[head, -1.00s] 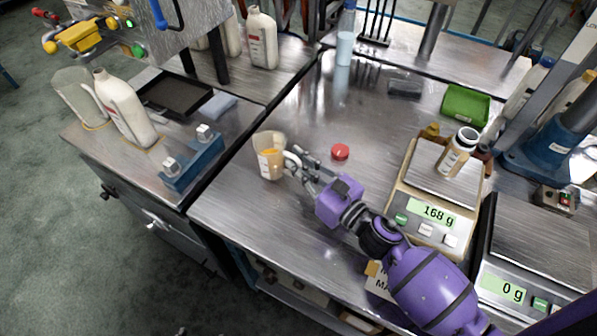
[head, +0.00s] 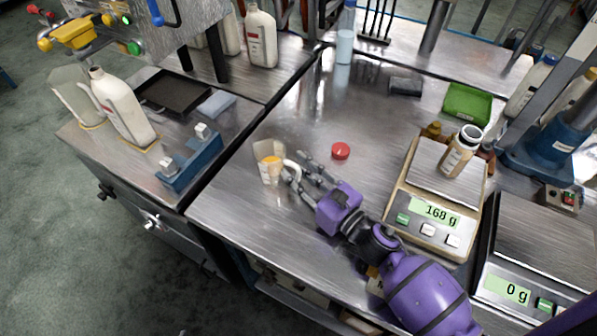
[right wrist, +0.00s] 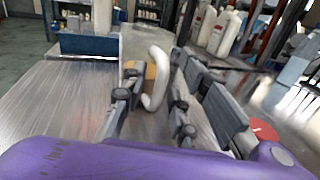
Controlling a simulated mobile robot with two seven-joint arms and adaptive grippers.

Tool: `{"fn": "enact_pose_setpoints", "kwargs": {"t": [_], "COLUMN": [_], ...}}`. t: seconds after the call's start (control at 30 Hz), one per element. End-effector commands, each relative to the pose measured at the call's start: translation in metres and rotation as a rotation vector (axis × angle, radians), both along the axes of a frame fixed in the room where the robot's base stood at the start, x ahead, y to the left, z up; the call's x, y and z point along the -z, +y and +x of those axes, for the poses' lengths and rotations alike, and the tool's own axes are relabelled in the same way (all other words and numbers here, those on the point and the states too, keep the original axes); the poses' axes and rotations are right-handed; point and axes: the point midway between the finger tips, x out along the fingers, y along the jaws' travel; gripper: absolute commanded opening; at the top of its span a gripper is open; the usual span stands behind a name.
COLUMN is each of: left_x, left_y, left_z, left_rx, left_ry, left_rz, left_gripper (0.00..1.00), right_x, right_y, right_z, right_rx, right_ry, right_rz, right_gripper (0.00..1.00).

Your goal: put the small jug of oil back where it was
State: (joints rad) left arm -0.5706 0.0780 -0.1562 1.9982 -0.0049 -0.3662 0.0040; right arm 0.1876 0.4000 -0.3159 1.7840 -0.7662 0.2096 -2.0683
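The small jug (head: 271,168) is a clear beaker-like cup with some yellow oil and a white handle. It stands upright on the metal table, near its left edge. My right gripper (head: 299,168) is just right of the jug, on its handle side. Its fingers are spread apart. In the right wrist view, the white handle (right wrist: 158,85) shows between the open fingers, with the clear jug body (right wrist: 142,45) behind it. No finger clearly presses on the handle. My left gripper is not in view.
A red cap (head: 340,151) lies right of the jug. A scale (head: 428,212) reading 168 g carries an open bottle (head: 459,152). A second scale (head: 510,290) reads 0 g. A blue block fixture (head: 190,167) and a large white jug (head: 122,107) stand left.

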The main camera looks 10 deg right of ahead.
Motion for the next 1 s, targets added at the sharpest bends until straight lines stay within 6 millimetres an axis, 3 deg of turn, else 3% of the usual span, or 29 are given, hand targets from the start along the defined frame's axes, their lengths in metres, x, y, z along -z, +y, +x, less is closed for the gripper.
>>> {"fn": "enact_pose_setpoints", "kwargs": {"t": [0.17, 0.5, 0.7, 1.0], "left_x": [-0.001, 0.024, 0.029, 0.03], "left_y": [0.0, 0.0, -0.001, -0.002], "left_z": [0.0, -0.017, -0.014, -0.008], "left_rx": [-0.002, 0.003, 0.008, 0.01], "left_ry": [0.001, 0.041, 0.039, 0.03], "left_rz": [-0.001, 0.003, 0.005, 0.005], "left_gripper": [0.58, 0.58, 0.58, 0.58], "right_x": [-0.004, 0.003, 0.002, -0.002], "right_y": [-0.002, -0.041, -0.061, -0.069], "right_z": [-0.002, -0.061, -0.088, -0.099], "right_rx": [0.0, 0.001, 0.001, 0.0], "right_ry": [-0.001, 0.007, 0.005, 0.0], "right_rz": [-0.002, -0.002, -0.001, -0.001], "right_gripper": [0.27, 0.27, 0.27, 0.27]}}
